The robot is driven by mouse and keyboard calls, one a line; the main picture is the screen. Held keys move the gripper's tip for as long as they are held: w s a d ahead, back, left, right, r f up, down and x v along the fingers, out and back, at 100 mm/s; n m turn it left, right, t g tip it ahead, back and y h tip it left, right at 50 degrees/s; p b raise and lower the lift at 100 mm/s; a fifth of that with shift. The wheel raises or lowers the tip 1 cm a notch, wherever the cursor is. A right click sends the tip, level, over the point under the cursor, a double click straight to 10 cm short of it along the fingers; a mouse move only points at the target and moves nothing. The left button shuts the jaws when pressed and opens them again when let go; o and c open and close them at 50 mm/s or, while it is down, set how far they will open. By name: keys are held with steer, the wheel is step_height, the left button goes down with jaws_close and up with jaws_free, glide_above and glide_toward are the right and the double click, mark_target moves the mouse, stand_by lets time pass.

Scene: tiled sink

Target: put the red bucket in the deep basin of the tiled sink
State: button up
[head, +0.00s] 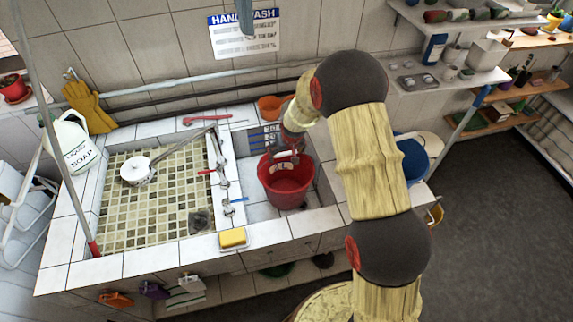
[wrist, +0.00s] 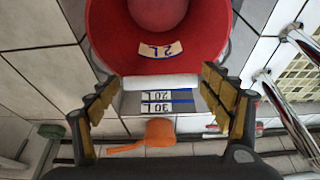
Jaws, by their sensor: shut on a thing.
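The red bucket (head: 286,190) is in or just above the deep basin (head: 322,187), the right-hand compartment of the tiled sink. I cannot tell whether its base touches the basin floor. In the wrist view the bucket (wrist: 210,45) fills the top, with a "2 L" label inside and a white handle grip (wrist: 160,82) at its near side. My gripper (head: 284,157) is at the bucket's top; in the wrist view (wrist: 160,100) its fingers are either side of the white grip, shut on the bucket by it. The arm hides part of the sink's right side.
The shallow mosaic basin (head: 150,215) lies left, with a white round-headed item (head: 136,170) in it. Taps (head: 222,180) stand on the divider. A yellow sponge (head: 233,238) sits on the front rim.

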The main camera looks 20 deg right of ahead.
steer(key=shift+f, duration=2)
steer(key=shift+f, duration=0.15)
steer(key=o, duration=2)
